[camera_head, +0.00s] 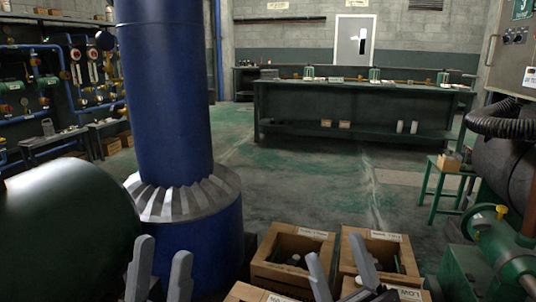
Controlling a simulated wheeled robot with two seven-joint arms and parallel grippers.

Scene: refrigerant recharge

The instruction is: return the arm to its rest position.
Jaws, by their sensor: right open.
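My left gripper (161,262) shows at the bottom left of the head view. Its two grey fingers point up and stand apart, with nothing between them. My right gripper (336,258) shows at the bottom, right of centre, in front of the wooden crates. Its two fingers are spread and hold nothing. The rest of both arms is mostly outside the view.
A blue column (165,90) with a ribbed grey collar stands behind my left gripper. A dark green tank (65,235) is at lower left. Wooden crates (290,276) sit below. Green machinery (505,255) stands at right. A long workbench (360,105) is far back, across open floor.

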